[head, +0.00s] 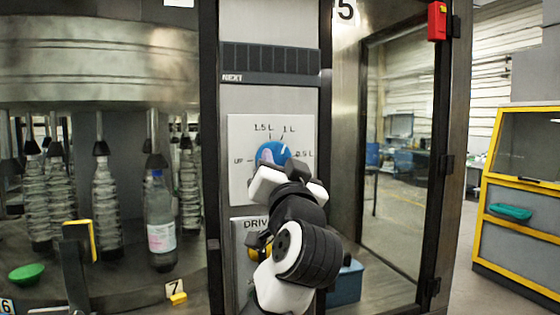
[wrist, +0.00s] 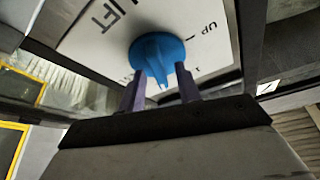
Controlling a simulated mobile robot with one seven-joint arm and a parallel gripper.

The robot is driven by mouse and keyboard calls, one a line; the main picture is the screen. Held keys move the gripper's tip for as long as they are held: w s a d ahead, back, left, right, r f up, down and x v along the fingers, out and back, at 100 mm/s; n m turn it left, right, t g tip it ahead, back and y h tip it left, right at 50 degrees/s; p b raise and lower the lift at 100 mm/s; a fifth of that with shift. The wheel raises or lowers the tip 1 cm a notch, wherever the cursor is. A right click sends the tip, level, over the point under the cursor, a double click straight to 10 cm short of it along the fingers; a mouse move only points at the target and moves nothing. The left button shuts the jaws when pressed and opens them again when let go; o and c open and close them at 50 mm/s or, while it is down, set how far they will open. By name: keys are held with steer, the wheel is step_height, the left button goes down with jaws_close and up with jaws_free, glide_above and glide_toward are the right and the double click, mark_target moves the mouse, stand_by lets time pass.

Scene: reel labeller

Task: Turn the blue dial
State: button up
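The fingers stand apart, one on each side of the ridge, with gaps showing. Contact cannot be told.
A lower panel marked DRIVE (head: 243,224) is partly hidden by my arm. Left are several bottles, one with a label (head: 161,237), and a green bowl (head: 26,272). A glass door (head: 400,150) and a red switch (head: 437,21) are on the right. A yellow-framed cabinet (head: 519,250) stands far right.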

steer(key=shift+c, duration=0.3)
jaws_close()
